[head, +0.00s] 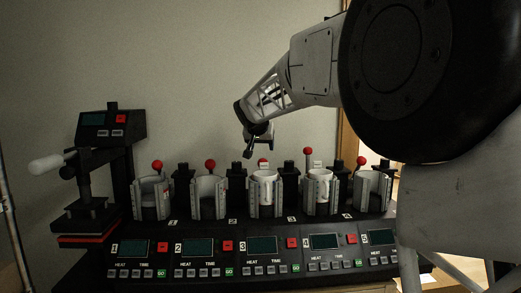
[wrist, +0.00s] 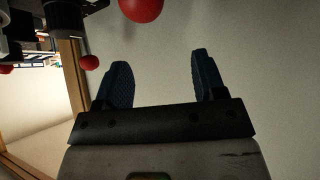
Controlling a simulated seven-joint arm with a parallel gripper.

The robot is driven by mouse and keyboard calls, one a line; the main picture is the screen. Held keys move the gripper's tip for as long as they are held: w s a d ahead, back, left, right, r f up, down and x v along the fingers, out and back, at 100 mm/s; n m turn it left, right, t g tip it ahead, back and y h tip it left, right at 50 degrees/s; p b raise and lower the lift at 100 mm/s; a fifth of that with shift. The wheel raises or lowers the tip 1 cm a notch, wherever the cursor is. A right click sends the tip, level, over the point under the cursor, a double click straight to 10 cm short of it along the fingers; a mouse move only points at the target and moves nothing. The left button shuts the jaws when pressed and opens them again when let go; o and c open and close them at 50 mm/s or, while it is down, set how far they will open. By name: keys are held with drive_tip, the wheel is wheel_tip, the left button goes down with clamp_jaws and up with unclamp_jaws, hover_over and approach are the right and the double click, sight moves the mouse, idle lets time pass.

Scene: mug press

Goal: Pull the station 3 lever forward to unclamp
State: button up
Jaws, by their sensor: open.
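The station 3 lever shows as a red ball knob (head: 263,161) behind the third clamp in the head view, just below and right of my gripper (head: 249,152). A white mug (head: 266,187) stands in the station 3 clamp. In the wrist view my gripper (wrist: 160,60) is open, with two blue-padded fingers apart and nothing between them. A large red knob (wrist: 140,9) is at the top edge, beyond the fingertips and apart from them. It appears to be the nearest lever knob; its shaft is not visible.
Neighbouring levers have red knobs at station 2 (head: 210,163) and station 4 (head: 307,151). Station 4 also holds a white mug (head: 319,188). Dark posts stand between the clamps. A press with a pale handle (head: 47,163) is at the left.

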drive_tip(key=shift+s+r, duration=0.1)
drive_tip(key=shift+r, duration=0.45)
drive_tip(key=shift+a, duration=0.1)
drive_tip(key=shift+v, duration=3)
drive_tip(key=s+d+f+g, duration=0.1)
drive_tip(key=s+d+f, duration=0.25)
drive_tip(key=s, duration=0.55)
drive_tip(key=s+d+f+n+g, duration=0.15)
drive_tip(key=s+f, duration=0.25)
drive_tip(key=s, duration=0.5)
drive_tip(key=s+d+f+g, duration=0.1)
drive_tip(key=s+d+f, duration=0.3)
drive_tip(key=s, duration=0.5)
drive_tip(key=s+d+f+g+y, duration=0.1)
drive_tip(key=s+f, duration=0.8)
drive_tip(key=s, duration=0.5)
drive_tip(key=s+d+f+n+g+y, duration=0.1)
drive_tip(key=s+f, duration=0.8)
drive_tip(key=s, duration=0.6)
drive_tip(key=shift+f, duration=0.3)
